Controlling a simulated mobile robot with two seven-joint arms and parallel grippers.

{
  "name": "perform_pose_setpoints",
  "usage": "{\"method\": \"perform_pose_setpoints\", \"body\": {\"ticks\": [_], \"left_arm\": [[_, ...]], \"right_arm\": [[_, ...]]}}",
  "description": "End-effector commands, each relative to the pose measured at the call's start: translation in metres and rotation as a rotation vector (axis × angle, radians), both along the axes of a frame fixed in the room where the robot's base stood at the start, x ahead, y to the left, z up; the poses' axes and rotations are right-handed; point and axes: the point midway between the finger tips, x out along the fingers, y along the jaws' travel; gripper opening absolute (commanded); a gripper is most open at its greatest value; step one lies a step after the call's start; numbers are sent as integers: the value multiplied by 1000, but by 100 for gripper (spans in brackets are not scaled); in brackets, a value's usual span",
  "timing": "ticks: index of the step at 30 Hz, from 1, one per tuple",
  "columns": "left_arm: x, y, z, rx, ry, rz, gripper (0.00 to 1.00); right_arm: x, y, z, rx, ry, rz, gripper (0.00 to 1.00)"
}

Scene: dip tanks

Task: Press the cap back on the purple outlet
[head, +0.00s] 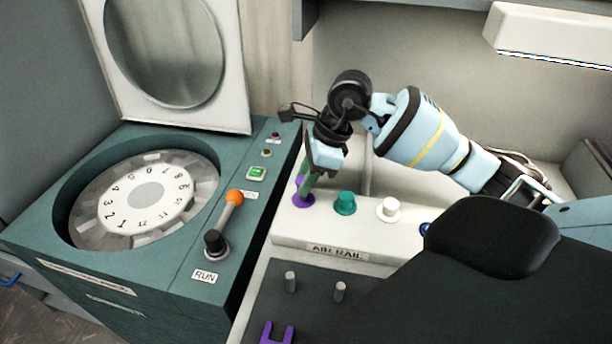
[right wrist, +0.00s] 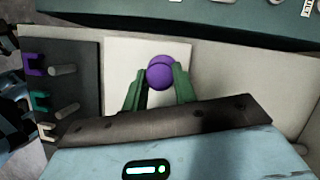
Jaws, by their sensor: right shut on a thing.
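The purple outlet (head: 302,201) stands at the left end of the white air rail (head: 300,228). My right gripper (head: 306,184) reaches down to it, its green fingers at the outlet. In the right wrist view, my right gripper (right wrist: 160,90) is shut on the round purple cap (right wrist: 160,78). A second purple round edge (right wrist: 163,61) shows just behind the cap, slightly offset from it. I cannot tell whether the cap is seated or only touching. The fingers hide part of the cap in the head view. My left gripper is not in view.
Teal (head: 345,203), white (head: 389,209) and blue (head: 425,229) outlets follow to the right along the rail. A green machine (head: 130,270) with a dial and orange-knobbed lever (head: 231,208) stands close on the left. A dark panel (head: 262,300) with pegs and a purple fork (head: 277,334) lies in front.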

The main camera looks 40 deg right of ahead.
Motion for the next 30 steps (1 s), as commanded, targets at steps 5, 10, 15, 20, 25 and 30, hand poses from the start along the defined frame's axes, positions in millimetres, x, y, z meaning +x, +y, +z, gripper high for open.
{"method": "perform_pose_setpoints", "body": {"ticks": [5,10,15,20,25,30], "left_arm": [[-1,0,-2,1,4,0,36],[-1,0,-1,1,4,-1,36],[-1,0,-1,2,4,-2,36],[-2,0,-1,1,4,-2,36],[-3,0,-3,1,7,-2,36],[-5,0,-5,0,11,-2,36]], "right_arm": [[0,0,0,0,0,0,7],[0,0,0,0,0,0,7],[0,0,0,0,0,0,7],[0,0,-2,0,1,0,7],[0,0,-6,0,1,0,7],[0,0,-10,0,1,0,7]]}}
